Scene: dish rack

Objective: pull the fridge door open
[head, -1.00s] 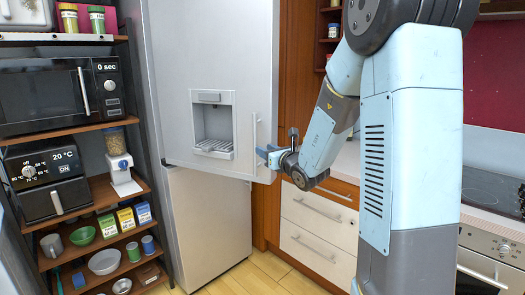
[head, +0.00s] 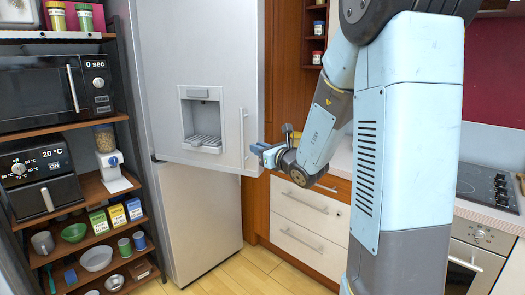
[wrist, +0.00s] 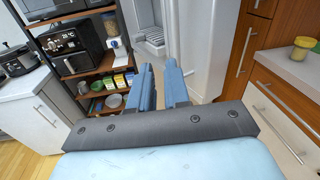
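The fridge is grey-white, with an upper door (head: 222,60) that holds a dispenser recess (head: 202,118) and a lower door (head: 203,222). The upper door stands partly ajar, its free right edge swung outward past the lower door. A thin vertical handle (head: 243,138) runs near that edge; its bar also shows just beyond my fingertips in the wrist view (wrist: 172,22). My gripper (head: 256,150) is just right of the handle's lower half. In the wrist view my two blue fingers (wrist: 160,72) are parted with an empty gap between them. Contact with the handle cannot be told.
A shelf rack (head: 92,190) with a microwave (head: 40,95), an air fryer (head: 38,178) and bowls stands close left of the fridge. White drawers (head: 308,222) are at right, then an oven (head: 470,262). Wooden floor (head: 225,280) is open in front.

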